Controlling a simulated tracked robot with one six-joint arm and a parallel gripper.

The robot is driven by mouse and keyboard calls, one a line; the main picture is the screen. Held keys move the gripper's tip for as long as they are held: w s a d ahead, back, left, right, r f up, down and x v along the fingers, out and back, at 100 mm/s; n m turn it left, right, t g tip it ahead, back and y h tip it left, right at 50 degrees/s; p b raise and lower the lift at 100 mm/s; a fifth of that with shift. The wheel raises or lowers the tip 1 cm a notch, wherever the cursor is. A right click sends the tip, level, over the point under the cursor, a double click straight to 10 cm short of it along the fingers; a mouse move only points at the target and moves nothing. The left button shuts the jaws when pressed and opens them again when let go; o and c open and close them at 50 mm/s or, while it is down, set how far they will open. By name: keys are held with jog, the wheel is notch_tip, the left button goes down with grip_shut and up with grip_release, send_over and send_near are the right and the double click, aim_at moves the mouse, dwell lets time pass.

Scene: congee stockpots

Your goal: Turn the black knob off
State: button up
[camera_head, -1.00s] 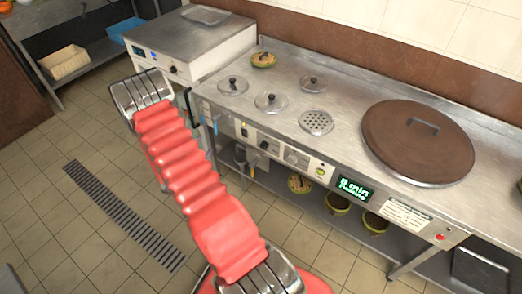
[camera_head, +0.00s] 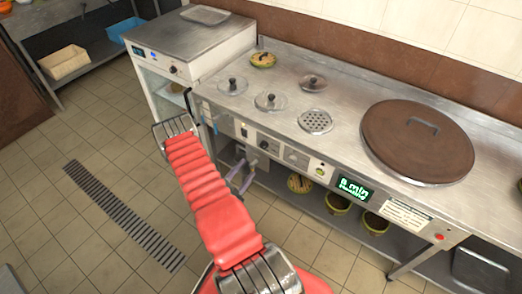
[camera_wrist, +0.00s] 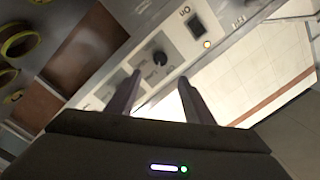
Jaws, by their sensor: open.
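The black knob (camera_wrist: 160,58) sits on the pale front control panel (camera_wrist: 140,68) in the wrist view, just beyond and between my fingertips. It also shows small on the counter's front panel in the head view (camera_head: 263,144). My gripper (camera_wrist: 160,82) is open, its two fingers apart with nothing between them. In the head view my gripper (camera_head: 246,169) is in front of and a little below the knob, and there appears to be a gap between them. The knob's exact setting is too small to read.
A green display (camera_head: 354,188) is farther right on the panel. Several lids and a large brown-lidded pot (camera_head: 400,140) are on the counter. Yellow-rimmed bowls (camera_head: 337,204) stand on the lower shelf.

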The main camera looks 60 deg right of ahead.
aim_at(263, 147)
jog(key=shift+d, duration=0.1)
jog(key=d, duration=0.9)
jog(key=s+d, duration=0.1)
jog(key=d, duration=0.3)
jog(key=shift+d, duration=0.3)
jog(key=shift+c, duration=0.2)
jog(key=c, duration=1)
